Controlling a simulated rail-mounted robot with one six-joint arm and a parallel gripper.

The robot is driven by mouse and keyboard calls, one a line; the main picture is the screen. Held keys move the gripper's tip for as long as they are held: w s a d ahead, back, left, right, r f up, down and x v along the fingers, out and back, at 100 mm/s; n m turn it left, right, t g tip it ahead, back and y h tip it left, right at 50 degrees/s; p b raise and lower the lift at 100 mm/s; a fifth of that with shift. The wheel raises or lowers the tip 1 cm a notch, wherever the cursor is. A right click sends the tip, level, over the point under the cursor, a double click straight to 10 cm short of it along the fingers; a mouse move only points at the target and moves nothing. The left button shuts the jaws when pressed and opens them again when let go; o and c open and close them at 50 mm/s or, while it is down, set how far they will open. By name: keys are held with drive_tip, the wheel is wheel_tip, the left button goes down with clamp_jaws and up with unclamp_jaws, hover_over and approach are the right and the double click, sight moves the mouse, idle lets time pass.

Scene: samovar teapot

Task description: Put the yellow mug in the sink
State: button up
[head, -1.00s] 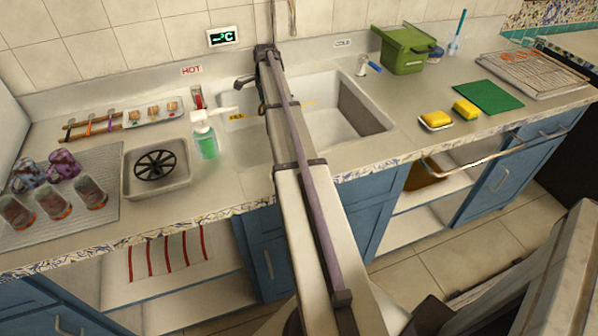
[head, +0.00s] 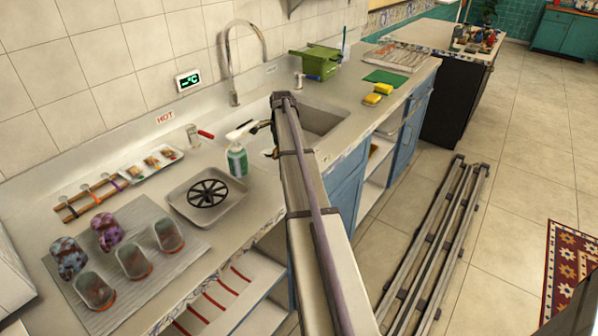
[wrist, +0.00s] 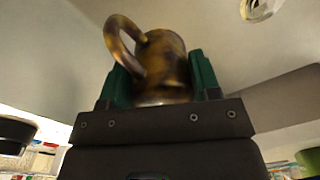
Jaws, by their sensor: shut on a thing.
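The yellow mug (wrist: 165,62) looks brownish gold and mottled in the wrist view, with its handle to the left. My gripper (wrist: 160,80) is shut on it, with one green finger on each side of its body. Pale grey surfaces and a round metal fitting (wrist: 258,8) lie beyond the mug in the wrist view. How high the mug is above the sink floor is unclear.
A curved faucet (head: 236,60) stands behind the sink. A green soap bottle (head: 237,158) and a grey tray (head: 180,204) are left of the arm. A green bin (head: 318,64) and yellow sponges (head: 375,96) are right of it. Cups stand on a grey mat (head: 160,285).

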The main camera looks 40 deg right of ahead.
drive_tip(key=f+b, duration=0.6)
drive_tip(key=f, duration=0.1)
drive_tip(key=shift+w+d+b, duration=0.15)
drive_tip(key=shift+w+b, duration=0.05)
drive_tip(key=shift+b, duration=0.2)
drive_tip(key=shift+r, duration=0.15)
wheel_tip(320, 180, down, 4)
drive_tip(key=b, duration=0.3)
drive_tip(key=shift+b, duration=0.4)
drive_tip(key=shift+r+p, duration=0.3)
drive_tip(key=shift+f, duration=0.25)
drive_tip(key=o, duration=1)
drive_tip(key=shift+r, duration=0.1)
drive_tip(key=r+p, duration=1.2)
drive_tip(key=shift+s+r, duration=0.25)
drive_tip(key=shift+r, duration=0.1)
drive_tip(key=shift+f, duration=0.1)
